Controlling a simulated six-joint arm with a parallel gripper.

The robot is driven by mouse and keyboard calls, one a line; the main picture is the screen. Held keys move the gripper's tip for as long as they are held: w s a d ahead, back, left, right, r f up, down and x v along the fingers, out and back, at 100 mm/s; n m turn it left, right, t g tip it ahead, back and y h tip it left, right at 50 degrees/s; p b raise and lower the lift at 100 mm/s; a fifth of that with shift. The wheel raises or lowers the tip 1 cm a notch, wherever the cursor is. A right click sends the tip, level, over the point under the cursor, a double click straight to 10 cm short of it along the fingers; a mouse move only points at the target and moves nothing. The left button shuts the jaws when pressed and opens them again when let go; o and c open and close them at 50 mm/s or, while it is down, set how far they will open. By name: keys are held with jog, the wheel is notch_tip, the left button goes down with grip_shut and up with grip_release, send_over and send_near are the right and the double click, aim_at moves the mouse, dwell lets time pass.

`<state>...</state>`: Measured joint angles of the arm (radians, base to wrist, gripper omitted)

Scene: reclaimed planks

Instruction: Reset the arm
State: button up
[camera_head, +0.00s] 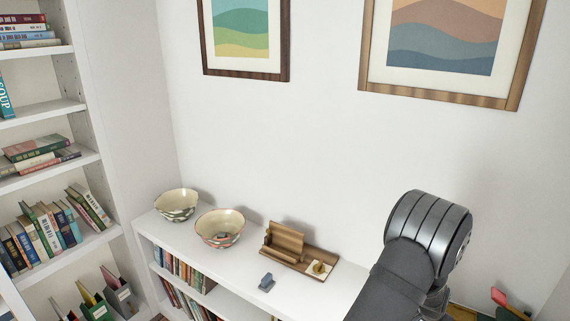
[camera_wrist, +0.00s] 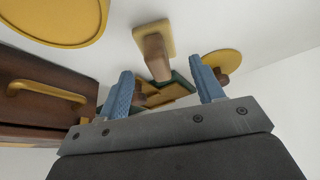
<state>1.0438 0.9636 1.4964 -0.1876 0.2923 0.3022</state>
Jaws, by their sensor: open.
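My gripper (camera_wrist: 165,90) shows in the wrist view as two blue fingers set well apart on a grey bar. It is open, and I see nothing held between the fingers. Beyond them are wooden and dark green pieces (camera_wrist: 165,93), partly hidden by the fingers; I cannot tell whether they touch. In the head view my dark arm fills the lower right, and my gripper is hidden or out of frame.
The white shelf top (camera_head: 335,290) holds two bowls (camera_head: 219,228), a wooden organizer (camera_head: 285,240) and a small blue-grey block (camera_head: 266,282). The wrist view shows a brown box (camera_wrist: 40,95) with a gold handle, a yellow disc (camera_wrist: 225,62) and a wooden peg (camera_wrist: 155,55) on a yellow square.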

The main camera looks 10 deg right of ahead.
jog(key=r, duration=0.1)
jog(key=s+r, duration=0.1)
jog(key=shift+s+r, duration=0.1)
jog(key=shift+r, duration=0.3)
jog(key=s+r, duration=0.6)
jog(key=s, duration=0.4)
jog(key=w+a+f+n+t, duration=0.15)
jog(key=w+a+n, duration=0.25)
jog(key=w+a, duration=1.15)
jog(key=w+a+f+n+y, duration=0.1)
jog(key=w+a+n, duration=0.1)
jog(key=w+a, duration=0.4)
jog(key=w+a+f+n+y, duration=0.1)
jog(key=w+a+n, duration=0.1)
jog(key=w+a, duration=0.4)
jog(key=a+t, duration=0.1)
jog(key=a, duration=0.4)
